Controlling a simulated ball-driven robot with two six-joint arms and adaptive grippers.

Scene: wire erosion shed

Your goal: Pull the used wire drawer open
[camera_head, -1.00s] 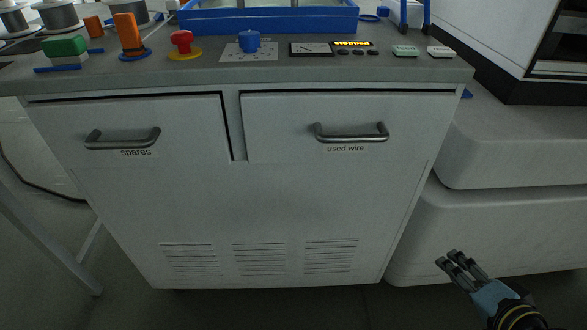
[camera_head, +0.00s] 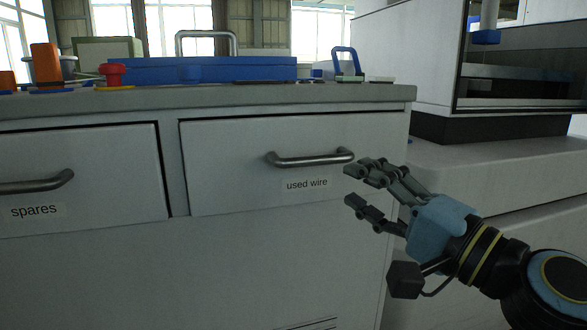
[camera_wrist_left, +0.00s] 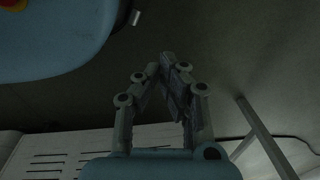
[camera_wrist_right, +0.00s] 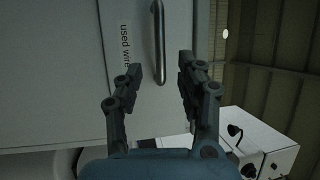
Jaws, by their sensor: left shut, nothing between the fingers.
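The used wire drawer (camera_head: 235,150) is in the right half of the cabinet front and looks shut. Its grey bar handle (camera_head: 310,160) sits above the "used wire" label. My right gripper (camera_head: 357,187) is open and empty, just right of and in front of the handle's right end. In the right wrist view, the handle (camera_wrist_right: 158,45) lies ahead of and between the open fingertips (camera_wrist_right: 158,70), apart from them. My left gripper (camera_wrist_left: 168,58) is shut and empty in the left wrist view, over dark floor; it does not show in the head view.
The spares drawer (camera_head: 80,165) with its own handle (camera_head: 35,184) is to the left and looks shut. The worktop (camera_head: 350,94) holds a blue tray (camera_head: 200,69) and a red button (camera_head: 113,76). A white machine base (camera_head: 480,165) stands right of the cabinet.

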